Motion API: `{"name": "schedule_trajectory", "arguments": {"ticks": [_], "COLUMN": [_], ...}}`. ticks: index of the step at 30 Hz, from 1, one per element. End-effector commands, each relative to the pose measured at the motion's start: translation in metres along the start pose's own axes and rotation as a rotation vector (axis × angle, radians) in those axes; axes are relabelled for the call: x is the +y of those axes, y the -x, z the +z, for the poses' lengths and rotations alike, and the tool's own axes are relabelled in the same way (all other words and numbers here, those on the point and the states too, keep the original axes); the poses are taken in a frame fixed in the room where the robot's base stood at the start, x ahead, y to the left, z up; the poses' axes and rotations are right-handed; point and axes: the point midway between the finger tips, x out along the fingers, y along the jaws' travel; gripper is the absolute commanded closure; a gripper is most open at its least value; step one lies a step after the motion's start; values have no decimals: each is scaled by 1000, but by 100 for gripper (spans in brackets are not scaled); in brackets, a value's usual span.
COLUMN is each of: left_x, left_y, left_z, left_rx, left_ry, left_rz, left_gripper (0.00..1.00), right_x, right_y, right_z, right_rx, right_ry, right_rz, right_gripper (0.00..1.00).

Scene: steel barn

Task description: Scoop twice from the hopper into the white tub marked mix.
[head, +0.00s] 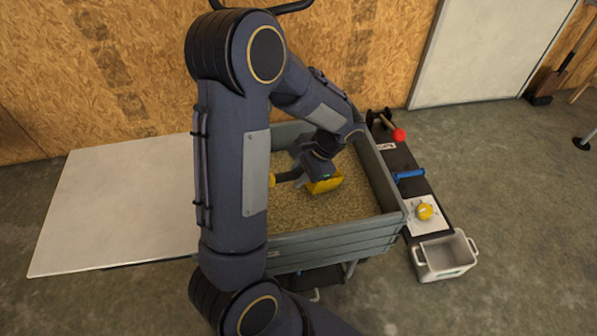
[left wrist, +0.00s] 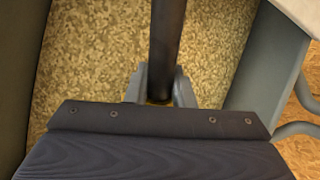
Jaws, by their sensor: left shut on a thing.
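The grey hopper (head: 330,238) is filled with tan, grain-like feed (head: 345,205). My left gripper (head: 314,166) is inside the hopper's outline, shut on a scoop with a black handle and a yellow bowl (head: 326,184). The bowl is over or at the feed; I cannot tell whether it touches or holds any. In the left wrist view the dark handle (left wrist: 166,45) runs between the grey fingers (left wrist: 160,85), with feed behind. The white tub (head: 446,258) stands to the right of the hopper, near its front corner. Its label is too small to read. My right gripper is out of view.
A dark narrow strip (head: 402,158) right of the hopper carries a red-knobbed lever (head: 398,135), a blue handle (head: 409,175) and a yellow knob (head: 425,211) on a white plate. A white panel (head: 115,205) lies left of the hopper. A wooden wall stands behind.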

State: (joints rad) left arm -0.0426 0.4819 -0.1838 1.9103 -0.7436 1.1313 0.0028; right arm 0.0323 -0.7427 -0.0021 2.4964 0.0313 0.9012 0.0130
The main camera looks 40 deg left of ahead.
Motion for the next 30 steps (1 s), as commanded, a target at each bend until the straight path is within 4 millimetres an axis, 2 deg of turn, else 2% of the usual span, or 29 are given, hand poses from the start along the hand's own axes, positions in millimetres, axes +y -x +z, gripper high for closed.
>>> {"name": "schedule_trajectory", "arguments": {"ticks": [1, 18, 30], "left_x": [2, 12, 14], "left_y": [-7, -46, -54], "left_z": [-3, -20, -23], "left_rx": [-1, -1, -1], "left_ry": [0, 0, 1], "left_rz": [0, 0, 0], "left_gripper": [97, 97, 97], "right_x": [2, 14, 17], "right_y": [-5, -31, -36], "right_z": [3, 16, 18], "right_rx": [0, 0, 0], "right_ry": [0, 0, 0], "right_rz": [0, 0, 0], "right_gripper": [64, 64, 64]}}
